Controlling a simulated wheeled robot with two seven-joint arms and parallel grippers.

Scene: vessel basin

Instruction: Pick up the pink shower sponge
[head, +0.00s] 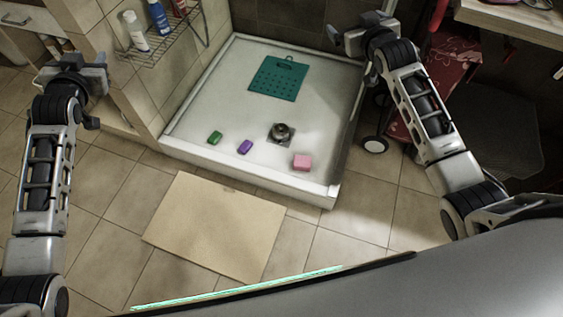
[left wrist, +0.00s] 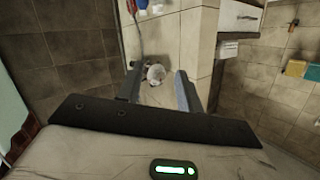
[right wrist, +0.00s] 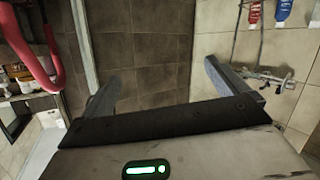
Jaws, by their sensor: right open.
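The pink shower sponge (head: 302,162) is a small block lying in the white shower basin (head: 200,106), near its front right corner. My right gripper (head: 343,38) is above the far right side of the basin, well away from the sponge; in the right wrist view (right wrist: 160,90) its fingers are apart with nothing between them. My left gripper (head: 70,62) is at the far left, outside the basin. In the left wrist view its fingers (left wrist: 158,92) are apart and empty. The sponge is not in either wrist view.
A purple block (head: 245,147) and a green block (head: 215,137) lie left of the metal drain (head: 281,133). A teal mat (head: 278,78) lies further back. A beige mat (head: 214,226) is on the floor in front. A wire shelf with bottles (head: 157,42) hangs at the left wall.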

